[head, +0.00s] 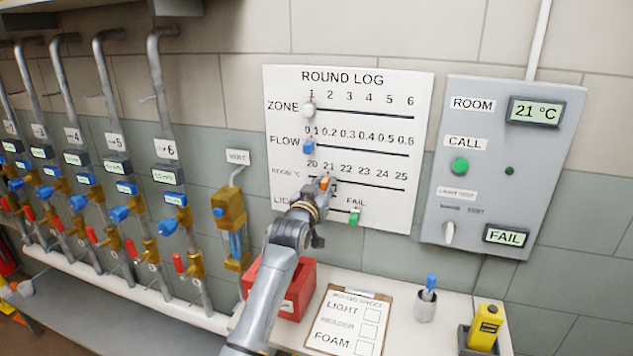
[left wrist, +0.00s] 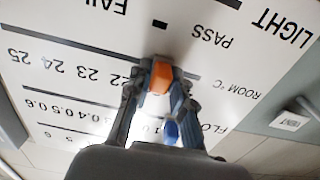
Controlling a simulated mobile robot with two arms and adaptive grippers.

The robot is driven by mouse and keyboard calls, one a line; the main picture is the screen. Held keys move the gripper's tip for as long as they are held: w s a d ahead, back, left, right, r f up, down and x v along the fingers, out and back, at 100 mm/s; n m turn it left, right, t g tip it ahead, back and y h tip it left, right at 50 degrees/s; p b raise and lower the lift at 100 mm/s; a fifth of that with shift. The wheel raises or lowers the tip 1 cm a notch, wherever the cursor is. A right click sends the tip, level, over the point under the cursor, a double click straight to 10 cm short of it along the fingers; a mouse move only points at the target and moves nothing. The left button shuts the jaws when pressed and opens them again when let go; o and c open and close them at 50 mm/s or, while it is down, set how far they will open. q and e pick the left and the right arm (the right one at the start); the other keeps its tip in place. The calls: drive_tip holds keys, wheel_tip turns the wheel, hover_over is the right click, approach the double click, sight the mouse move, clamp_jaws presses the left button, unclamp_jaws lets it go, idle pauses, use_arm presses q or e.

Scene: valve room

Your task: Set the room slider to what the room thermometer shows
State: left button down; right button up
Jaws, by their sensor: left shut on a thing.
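The room thermometer display (head: 536,111) on the grey panel reads 21 °C. The orange room slider knob (head: 325,183) sits on its track on the round log board (head: 420,95), at about the 21 mark of a scale from 20 to 25. My left gripper (head: 317,192) is shut on this knob, and its fingers hide part of the track. In the left wrist view the orange knob (left wrist: 161,76) lies between the two fingertips, near the 21–22 end of the upside-down scale. My right gripper is not in view.
Other sliders are the white zone knob (head: 308,109), blue flow knob (head: 309,147) and green light knob (head: 355,216) under FAIL. Below stand a red box (head: 300,295), a clipboard (head: 349,322) and a cup (head: 425,309). Pipes with valves (head: 165,150) line the left wall.

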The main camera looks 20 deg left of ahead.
use_arm(q)
drive_tip(key=shift+d, duration=0.4)
drive_tip(key=shift+a, duration=0.3)
drive_tip(key=c, duration=1.3)
unclamp_jaws()
drive_tip(key=shift+a, duration=0.25)
drive_tip(key=shift+o, duration=0.4)
drive_tip(key=shift+d, duration=0.25)
drive_tip(key=shift+s+a+f, duration=0.1)
drive_tip(key=shift+s+a, duration=0.05)
drive_tip(key=shift+s, duration=0.4)
drive_tip(key=s, duration=1.1)
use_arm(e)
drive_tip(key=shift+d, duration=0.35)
